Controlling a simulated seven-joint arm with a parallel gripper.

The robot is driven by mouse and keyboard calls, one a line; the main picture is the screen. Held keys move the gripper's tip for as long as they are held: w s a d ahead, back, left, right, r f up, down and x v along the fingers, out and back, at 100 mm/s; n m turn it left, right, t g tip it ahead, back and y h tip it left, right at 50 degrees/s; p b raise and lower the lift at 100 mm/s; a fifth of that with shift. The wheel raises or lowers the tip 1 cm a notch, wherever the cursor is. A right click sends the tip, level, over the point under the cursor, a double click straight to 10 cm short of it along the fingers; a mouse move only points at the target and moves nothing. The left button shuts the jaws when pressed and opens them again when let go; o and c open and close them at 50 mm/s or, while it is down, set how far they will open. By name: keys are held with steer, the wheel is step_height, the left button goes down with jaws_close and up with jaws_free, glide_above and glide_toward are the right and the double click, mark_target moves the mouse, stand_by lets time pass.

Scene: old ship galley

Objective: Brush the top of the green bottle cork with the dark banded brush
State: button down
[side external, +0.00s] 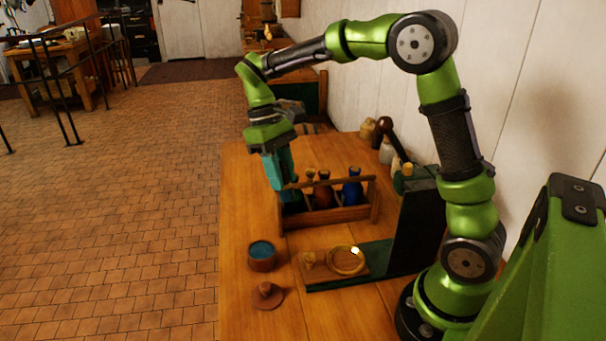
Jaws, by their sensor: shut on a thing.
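My gripper (279,183) points down over the left end of a wooden bottle caddy (345,214). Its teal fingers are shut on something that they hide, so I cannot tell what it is. A dark green shape (291,196) shows just below and right of the fingertips, in the left compartment. It may be the green bottle, but its cork cannot be made out. A brown bottle (323,192) and a blue bottle (352,188) stand upright to the right in the caddy. The dark banded brush cannot be made out clearly.
A blue-filled bowl (262,257) and a brown lidded or knobbed piece (267,295) sit at the table's left edge. A small board (318,274) with a round dish (346,260) lies before a dark upright panel (416,222). Jars (387,152) stand along the wall.

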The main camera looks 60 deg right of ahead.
steer(key=shift+d+r+t, duration=0.2)
steer(key=shift+d+t, duration=0.1)
steer(key=shift+d, duration=0.1)
steer(key=w+d+r+t, duration=0.3)
steer(key=w+d+r, duration=0.1)
steer(key=d+r, duration=0.6)
steer(key=shift+h, duration=0.4)
steer(key=shift+d+f, duration=0.15)
steer(key=shift+f, duration=1.3)
steer(key=shift+d+f, duration=0.1)
steer(key=shift+f, duration=1.3)
